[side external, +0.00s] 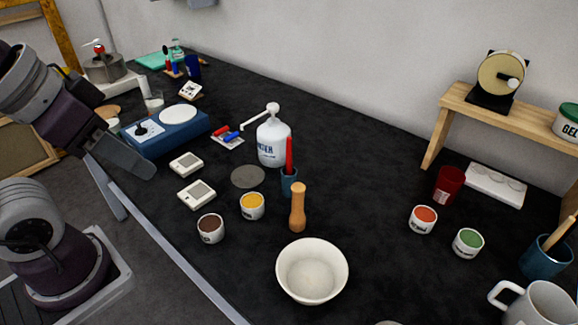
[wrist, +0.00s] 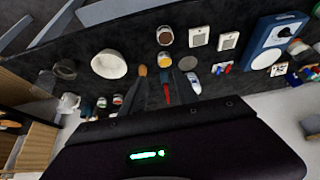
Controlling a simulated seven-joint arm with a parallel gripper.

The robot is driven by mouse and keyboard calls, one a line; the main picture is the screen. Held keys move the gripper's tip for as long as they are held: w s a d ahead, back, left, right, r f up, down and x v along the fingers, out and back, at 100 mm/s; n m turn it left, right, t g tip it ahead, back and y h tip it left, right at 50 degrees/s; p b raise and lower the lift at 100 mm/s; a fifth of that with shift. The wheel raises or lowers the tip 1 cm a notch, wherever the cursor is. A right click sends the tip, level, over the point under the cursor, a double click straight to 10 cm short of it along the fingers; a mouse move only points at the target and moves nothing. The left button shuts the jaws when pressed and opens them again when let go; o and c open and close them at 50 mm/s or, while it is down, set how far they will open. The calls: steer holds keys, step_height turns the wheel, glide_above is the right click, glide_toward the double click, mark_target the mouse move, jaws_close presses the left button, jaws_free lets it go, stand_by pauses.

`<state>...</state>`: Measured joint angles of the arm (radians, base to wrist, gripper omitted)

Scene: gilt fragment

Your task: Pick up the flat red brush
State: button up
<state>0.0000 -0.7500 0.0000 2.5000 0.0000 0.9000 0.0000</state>
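The red brush (side external: 289,155) stands upright, handle up, in a small blue cup (side external: 289,182) near the middle of the black table. Its bristle end is hidden in the cup, so I cannot see whether it is flat. In the wrist view the red brush (wrist: 167,93) shows between my two dark fingers, some way beyond them. My gripper (side external: 136,193) is at the left, over the table's near edge, well apart from the brush. Its fingers are spread, with nothing between them.
A wooden pestle-like tool (side external: 298,208), a white bottle (side external: 272,143) and a yellow paint pot (side external: 252,206) stand close around the cup. A white bowl (side external: 312,270) is in front.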

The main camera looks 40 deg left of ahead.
steer(key=shift+o, duration=0.4)
steer(key=shift+w, duration=0.1)
steer(key=m+g, duration=0.5)
steer(key=m, duration=0.4)
glide_above(289, 151)
steer(key=a, duration=0.1)
step_height(289, 151, down, 9)
steer(key=shift+g, duration=0.3)
steer(key=f, duration=0.8)
steer(key=shift+w+d, duration=0.25)
steer(key=shift+d, duration=0.05)
jaws_close()
